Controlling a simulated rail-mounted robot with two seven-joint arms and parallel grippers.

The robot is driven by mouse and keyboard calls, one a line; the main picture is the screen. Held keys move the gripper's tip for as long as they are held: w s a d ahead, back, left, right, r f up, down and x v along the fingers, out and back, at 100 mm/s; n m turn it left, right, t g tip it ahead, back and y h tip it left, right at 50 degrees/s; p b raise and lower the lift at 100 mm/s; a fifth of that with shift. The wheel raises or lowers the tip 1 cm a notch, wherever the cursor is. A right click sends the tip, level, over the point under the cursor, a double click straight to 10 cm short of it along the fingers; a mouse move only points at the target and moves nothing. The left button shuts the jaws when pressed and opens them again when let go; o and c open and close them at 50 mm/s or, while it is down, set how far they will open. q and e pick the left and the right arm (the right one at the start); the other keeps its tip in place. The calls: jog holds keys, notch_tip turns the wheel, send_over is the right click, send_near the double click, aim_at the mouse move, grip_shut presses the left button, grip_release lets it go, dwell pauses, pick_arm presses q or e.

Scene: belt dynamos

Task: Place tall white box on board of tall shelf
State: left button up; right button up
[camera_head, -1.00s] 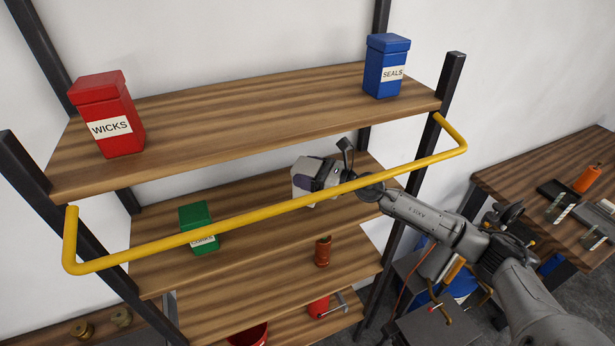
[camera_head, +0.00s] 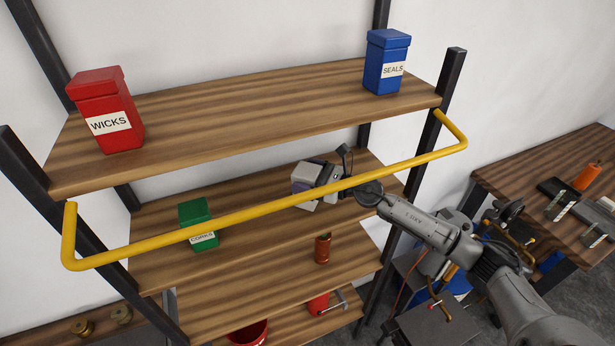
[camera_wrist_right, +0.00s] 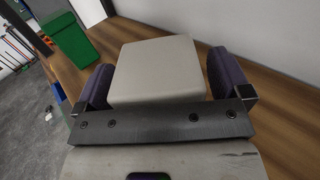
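The tall white box (camera_head: 306,172) stands on the middle board (camera_head: 250,207) of the tall shelf, right of the green box (camera_head: 197,222). The yellow rail partly covers it in the head view. My right gripper (camera_head: 325,177) is at the box's right side. In the right wrist view, the white box (camera_wrist_right: 158,70) lies between the two purple finger pads (camera_wrist_right: 160,82), which straddle its near end. The fingers look open, with at most a narrow gap beside the box. My left gripper is not in view.
A yellow rail (camera_head: 270,210) runs across the shelf front, close to my right arm. A red WICKS box (camera_head: 108,115) and a blue SEALS box (camera_head: 386,65) stand on the top board. An orange-brown cylinder (camera_head: 322,248) is on the board below. A workbench (camera_head: 555,165) stands at right.

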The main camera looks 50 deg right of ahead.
jog(key=shift+r, duration=0.1)
jog(key=shift+r+p, duration=0.2)
jog(key=shift+p, duration=0.1)
jog(key=b+v, duration=0.1)
jog(key=v, duration=0.2)
jog(key=b+v, duration=0.3)
jog(key=v, duration=0.2)
jog(key=shift+s+d+f+b, duration=0.1)
jog(key=shift+s+f+b, duration=0.2)
jog(key=shift+f+b, duration=0.05)
jog(key=shift+b+v, duration=0.45)
jog(key=shift+v, duration=1.05)
jog(key=shift+s+r, duration=0.15)
jog(key=shift+d, duration=0.1)
